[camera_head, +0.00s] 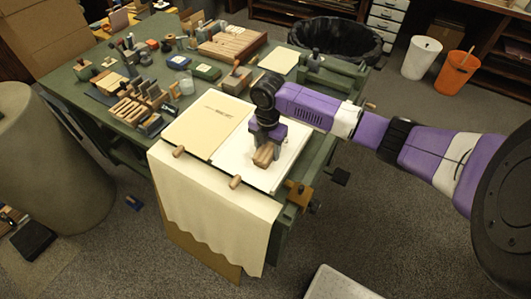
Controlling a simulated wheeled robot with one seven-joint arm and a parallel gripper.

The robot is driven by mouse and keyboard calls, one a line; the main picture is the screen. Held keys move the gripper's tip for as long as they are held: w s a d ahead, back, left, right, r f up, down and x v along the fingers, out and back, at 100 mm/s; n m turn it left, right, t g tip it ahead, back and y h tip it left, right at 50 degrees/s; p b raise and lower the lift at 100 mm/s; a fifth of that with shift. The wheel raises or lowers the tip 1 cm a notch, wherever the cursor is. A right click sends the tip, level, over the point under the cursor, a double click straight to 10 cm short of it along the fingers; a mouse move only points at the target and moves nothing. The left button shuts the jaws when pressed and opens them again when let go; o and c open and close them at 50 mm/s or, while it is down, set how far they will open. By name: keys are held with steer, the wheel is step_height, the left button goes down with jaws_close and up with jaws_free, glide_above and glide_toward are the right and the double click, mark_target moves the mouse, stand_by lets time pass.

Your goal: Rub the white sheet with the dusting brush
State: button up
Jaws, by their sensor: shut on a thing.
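The white sheet (237,161) lies flat near the front right of the green table, beside a cream sheet or board (202,124) with small dark print. My gripper (267,143) points down over the white sheet from the right. It is shut on a light-brown wooden piece (263,156), which seems to be the dusting brush. The brush is low over the sheet's middle; I cannot tell whether it touches. Its bristles cannot be made out, and my gripper hides part of the sheet behind it.
A cream cloth (215,213) hangs over the table's front edge, with wooden pegs at its top. Wooden racks (135,107), small blocks and a slatted tray (233,43) crowd the back and left of the green table (75,92). An orange bin (456,73) stands on the floor.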

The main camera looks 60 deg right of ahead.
mark_target(256, 154)
steer(key=shift+d+f+b, duration=0.1)
steer(key=shift+d+b, duration=0.35)
steer(key=shift+d, duration=1.2)
steer(key=shift+w, duration=1.05)
steer(key=shift+a+r+p, duration=0.25)
steer(key=shift+a+p, duration=0.2)
steer(key=shift+a, duration=0.5)
steer(key=shift+s+a+f+p, duration=0.15)
steer(key=shift+a+p, duration=0.6)
steer(key=shift+a, duration=0.65)
steer(key=shift+a+f+p, duration=0.1)
steer(key=shift+a+p, duration=0.65)
steer(key=shift+a, duration=0.6)
steer(key=shift+a+r+p, duration=0.15)
steer(key=shift+a+p, duration=0.85)
steer(key=shift+a, duration=0.7)
steer(key=shift+w+b, duration=0.5)
steer(key=shift+w, duration=0.4)
steer(key=shift+w+d, duration=0.15)
steer(key=shift+d, duration=1.7)
steer(key=shift+w+d+b, duration=0.1)
steer(key=shift+d+b, duration=1.2)
steer(key=shift+d, duration=2.2)
